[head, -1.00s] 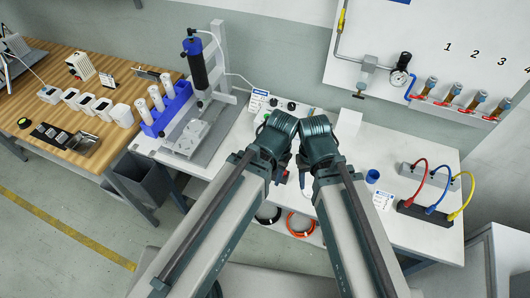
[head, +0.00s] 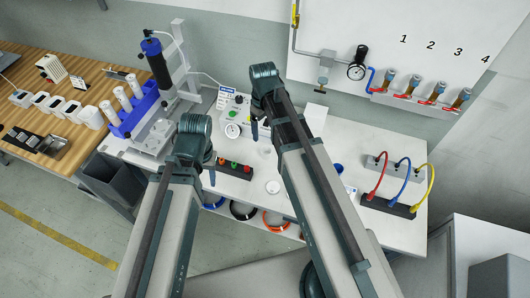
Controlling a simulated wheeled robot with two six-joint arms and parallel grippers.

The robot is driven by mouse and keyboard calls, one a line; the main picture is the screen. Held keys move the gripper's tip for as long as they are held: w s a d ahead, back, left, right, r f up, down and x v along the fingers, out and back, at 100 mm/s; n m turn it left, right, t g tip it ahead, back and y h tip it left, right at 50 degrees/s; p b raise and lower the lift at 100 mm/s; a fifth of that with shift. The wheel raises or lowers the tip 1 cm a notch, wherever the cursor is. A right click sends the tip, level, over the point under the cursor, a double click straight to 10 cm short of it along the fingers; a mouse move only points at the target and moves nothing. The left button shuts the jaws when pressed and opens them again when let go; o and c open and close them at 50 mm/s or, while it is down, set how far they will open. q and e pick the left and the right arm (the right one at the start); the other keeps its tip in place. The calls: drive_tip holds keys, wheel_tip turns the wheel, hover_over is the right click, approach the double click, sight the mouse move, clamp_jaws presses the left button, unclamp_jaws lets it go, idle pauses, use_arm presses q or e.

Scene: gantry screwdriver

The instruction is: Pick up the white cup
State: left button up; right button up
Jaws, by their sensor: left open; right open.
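A small round white thing (head: 272,187), which looks like the white cup, stands on the white bench between my two arms. It is small and pale against the bench top. My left gripper (head: 212,177) is open, to the left of the cup, and mostly hidden behind its own wrist. My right gripper (head: 255,130) is open, above the bench behind the cup, beside the device with the gauge. Its fingers are partly hidden by the arm. Both grippers are apart from the cup.
A dark block with coloured buttons (head: 234,170) lies left of the cup. A blue cup (head: 338,168) is right of my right arm. Coloured cables (head: 404,180) stand at the right. The screwdriver gantry (head: 160,65) is at the left.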

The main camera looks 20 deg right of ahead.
drive_tip(key=b, duration=0.9)
hover_over(266, 151)
drive_tip(key=s, duration=0.1)
drive_tip(key=f, duration=0.8)
drive_tip(key=shift+s+a+f, duration=0.15)
drive_tip(key=shift+a+f, duration=0.25)
drive_tip(key=shift+r, duration=0.1)
drive_tip(key=f+b, duration=0.5)
drive_tip(key=shift+s+d+f, duration=0.1)
drive_tip(key=shift+d+f, duration=0.1)
drive_tip(key=shift+r, duration=0.1)
clamp_jaws()
